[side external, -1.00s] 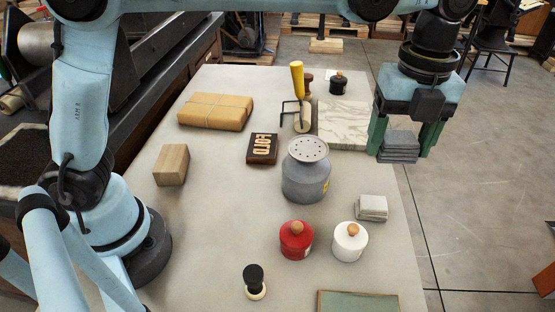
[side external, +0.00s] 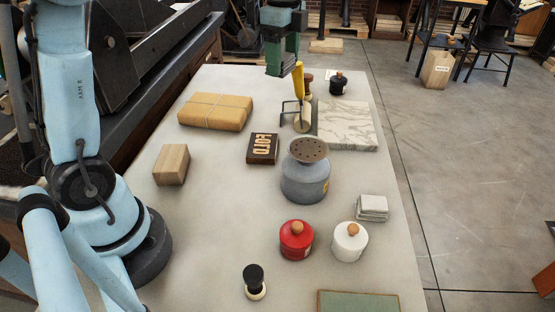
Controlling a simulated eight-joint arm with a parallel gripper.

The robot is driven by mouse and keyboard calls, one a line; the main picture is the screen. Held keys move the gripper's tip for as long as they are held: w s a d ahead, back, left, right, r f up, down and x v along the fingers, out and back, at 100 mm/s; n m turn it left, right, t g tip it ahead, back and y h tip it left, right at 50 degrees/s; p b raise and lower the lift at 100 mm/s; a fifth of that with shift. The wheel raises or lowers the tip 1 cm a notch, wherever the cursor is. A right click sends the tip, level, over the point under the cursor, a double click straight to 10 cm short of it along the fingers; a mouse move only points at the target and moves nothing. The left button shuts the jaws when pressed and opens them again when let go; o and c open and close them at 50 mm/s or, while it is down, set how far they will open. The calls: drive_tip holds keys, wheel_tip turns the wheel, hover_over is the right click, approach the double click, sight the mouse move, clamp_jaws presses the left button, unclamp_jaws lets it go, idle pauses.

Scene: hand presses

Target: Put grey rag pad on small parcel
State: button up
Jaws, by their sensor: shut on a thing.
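The small parcel (side external: 215,112) is wrapped in brown paper with string and lies at the left back of the table; its top is bare. My gripper (side external: 283,69) is high at the top middle, beyond and right of the parcel, with its green fingers pointing down. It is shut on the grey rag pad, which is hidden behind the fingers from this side. The pad's spot at the table's right edge is empty.
A dark lettered block (side external: 262,149), wooden block (side external: 171,165) and grey can (side external: 306,178) stand nearer.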

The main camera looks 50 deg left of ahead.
drive_tip(key=s+a+n, duration=0.5)
drive_tip(key=a, duration=0.6)
hover_over(217, 105)
wheel_tip(217, 105, down, 12)
drive_tip(key=shift+f, duration=2.05)
drive_tip(key=shift+f, duration=0.15)
drive_tip(key=o, duration=1)
